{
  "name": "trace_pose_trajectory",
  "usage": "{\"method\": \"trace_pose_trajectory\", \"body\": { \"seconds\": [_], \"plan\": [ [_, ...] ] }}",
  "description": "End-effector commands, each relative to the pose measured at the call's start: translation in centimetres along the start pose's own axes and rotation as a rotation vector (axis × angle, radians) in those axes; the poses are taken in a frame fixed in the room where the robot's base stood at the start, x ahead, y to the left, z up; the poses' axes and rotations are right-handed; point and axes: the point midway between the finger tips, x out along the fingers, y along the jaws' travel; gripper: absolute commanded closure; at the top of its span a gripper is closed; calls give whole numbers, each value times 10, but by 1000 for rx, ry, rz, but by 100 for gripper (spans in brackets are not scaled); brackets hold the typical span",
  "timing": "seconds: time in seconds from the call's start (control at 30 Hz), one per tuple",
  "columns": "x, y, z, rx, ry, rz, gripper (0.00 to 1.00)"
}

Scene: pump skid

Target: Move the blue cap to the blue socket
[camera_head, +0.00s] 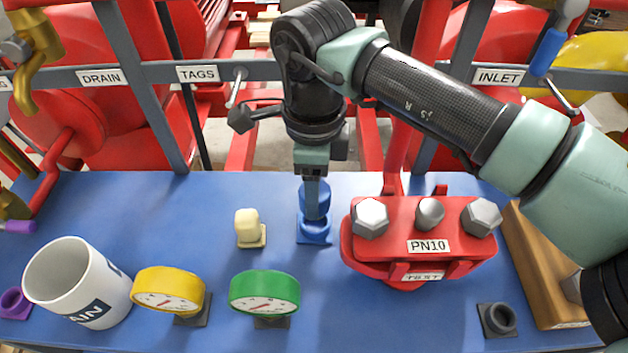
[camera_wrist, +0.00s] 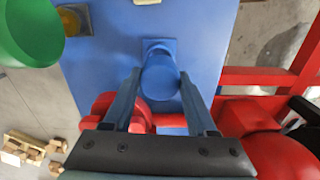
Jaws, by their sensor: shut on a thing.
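The blue cap (camera_head: 318,201) is between the fingers of my gripper (camera_head: 312,192), which is shut on it. The blue socket (camera_head: 314,232), on a square base, stands on the blue bench directly below the cap in the head view. The cap's lower end looks very close to the socket's top; I cannot tell whether they touch. In the wrist view the cap (camera_wrist: 160,78) sits between both fingertips of my gripper (camera_wrist: 160,88). The socket's base (camera_wrist: 158,44) shows just beyond the cap, which hides most of the socket.
A red PN10 flange (camera_head: 428,246) with grey bolts stands close right of the socket. A cream cap (camera_head: 247,226) is to its left. Green (camera_head: 264,292) and yellow (camera_head: 168,288) gauges and a white mug (camera_head: 78,284) stand nearer. A grey socket (camera_head: 498,319) is front right.

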Motion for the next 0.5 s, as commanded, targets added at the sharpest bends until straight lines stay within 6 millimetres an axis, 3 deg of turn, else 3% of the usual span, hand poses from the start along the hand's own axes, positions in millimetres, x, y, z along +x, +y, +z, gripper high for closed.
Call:
{"method": "trace_pose_trajectory", "body": {
  "seconds": [0.1,0.5],
  "plan": [
    [16,1,0,0,-1,1,100],
    [11,0,0,0,0,-1,100]
  ]
}}
